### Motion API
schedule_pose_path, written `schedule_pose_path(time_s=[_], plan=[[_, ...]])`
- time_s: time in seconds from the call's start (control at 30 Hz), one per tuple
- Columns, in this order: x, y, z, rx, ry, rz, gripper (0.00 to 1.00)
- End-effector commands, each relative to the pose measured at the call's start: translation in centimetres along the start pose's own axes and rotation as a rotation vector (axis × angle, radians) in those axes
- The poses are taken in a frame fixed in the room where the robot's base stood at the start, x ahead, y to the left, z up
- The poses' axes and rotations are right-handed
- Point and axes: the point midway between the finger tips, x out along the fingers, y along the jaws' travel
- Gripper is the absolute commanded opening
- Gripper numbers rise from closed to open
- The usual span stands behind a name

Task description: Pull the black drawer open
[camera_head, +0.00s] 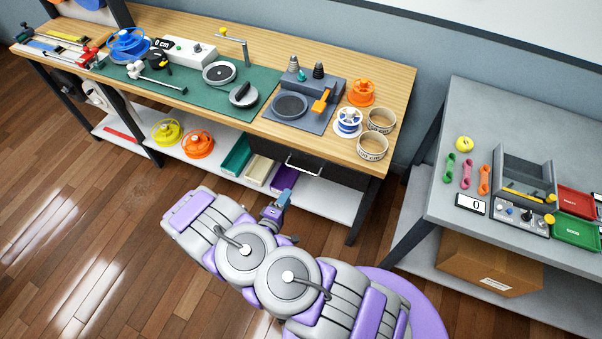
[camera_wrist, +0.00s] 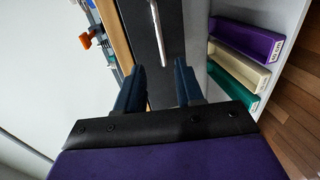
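The black drawer (camera_head: 338,173) sits under the right part of the wooden workbench, with a pale bar handle (camera_head: 303,170) on its front. It looks closed. In the wrist view the dark drawer front (camera_wrist: 181,40) fills the upper middle, with the handle (camera_wrist: 155,25) running up and down in the picture. My gripper (camera_head: 284,194) is in front of and below the handle. In the wrist view my gripper's dark blue fingers (camera_wrist: 161,84) are apart with nothing between them. The handle lies beyond the fingertips, in line with the gap.
The lower shelf (camera_head: 325,200) holds teal (camera_head: 236,155), cream (camera_head: 260,170) and purple (camera_head: 284,178) bins beneath the drawer. The wooden bench (camera_head: 400,85) carries tools and spools. A grey table (camera_head: 455,115) stands at right. The wooden floor at left is clear.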

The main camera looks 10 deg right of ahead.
Motion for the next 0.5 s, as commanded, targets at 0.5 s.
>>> schedule_pose_path(time_s=[0.5], plan=[[8.0, 0.0, 0.3, 0.007, -0.003, -0.001, 0.37]])
